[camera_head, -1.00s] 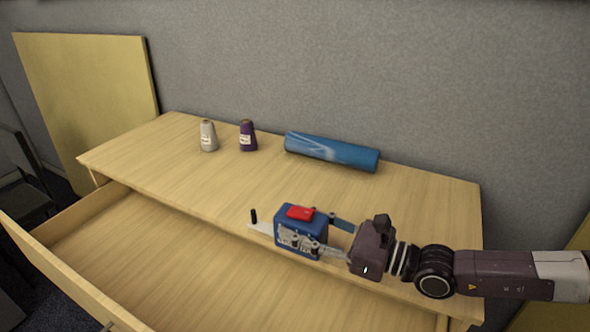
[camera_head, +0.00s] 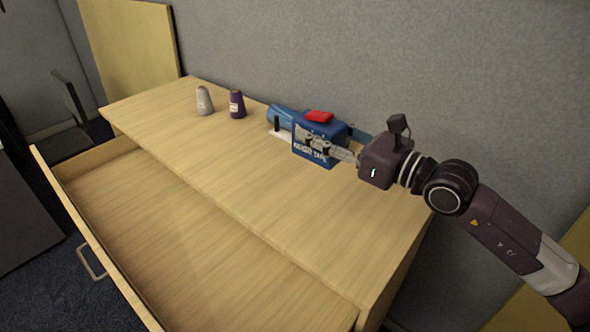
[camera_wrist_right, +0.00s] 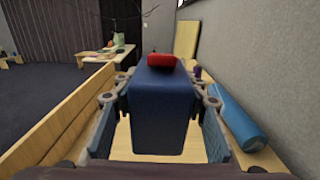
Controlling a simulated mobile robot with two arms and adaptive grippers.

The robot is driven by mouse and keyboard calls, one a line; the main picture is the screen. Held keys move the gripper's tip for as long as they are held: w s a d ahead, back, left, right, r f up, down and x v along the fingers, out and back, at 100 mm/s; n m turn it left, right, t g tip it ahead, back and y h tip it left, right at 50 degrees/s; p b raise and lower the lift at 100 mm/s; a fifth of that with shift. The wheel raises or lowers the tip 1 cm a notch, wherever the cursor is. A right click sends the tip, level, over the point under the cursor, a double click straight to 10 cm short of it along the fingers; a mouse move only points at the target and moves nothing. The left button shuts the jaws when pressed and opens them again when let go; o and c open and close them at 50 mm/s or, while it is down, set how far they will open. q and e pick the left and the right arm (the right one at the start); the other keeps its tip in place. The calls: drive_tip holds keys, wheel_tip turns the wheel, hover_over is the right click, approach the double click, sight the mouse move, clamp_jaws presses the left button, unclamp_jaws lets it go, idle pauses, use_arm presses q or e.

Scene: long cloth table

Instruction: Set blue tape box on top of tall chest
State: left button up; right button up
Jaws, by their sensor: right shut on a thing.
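The blue tape box (camera_head: 318,158) has a red piece on top and white lettering on its front. My right gripper (camera_head: 330,147) is shut on it, one finger on each side. In the right wrist view the box (camera_wrist_right: 163,112) sits upright between the fingers of my right gripper (camera_wrist_right: 163,125). The box is over the chest's wooden top (camera_head: 220,160); I cannot tell for sure whether it touches the top. The chest has an open drawer (camera_head: 130,215) at its front, which looks empty. My left gripper is not in view.
A white spool (camera_head: 204,103) and a purple spool (camera_head: 237,106) stand on the top at the back. A blue roll (camera_head: 281,116) lies behind the box, partly hidden; it also shows in the right wrist view (camera_wrist_right: 238,115). A grey wall runs behind. The front top is clear.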

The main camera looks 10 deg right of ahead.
wheel_tip(320, 180, down, 13)
drive_tip(key=shift+r+p, duration=0.1)
drive_tip(key=shift+p, duration=0.85)
drive_tip(key=shift+f+p, duration=0.3)
drive_tip(key=shift+f, duration=1.35)
drive_tip(key=shift+f+b, duration=0.2)
drive_tip(key=shift+b, duration=0.1)
drive_tip(key=o, duration=1.4)
drive_tip(key=shift+o, duration=0.2)
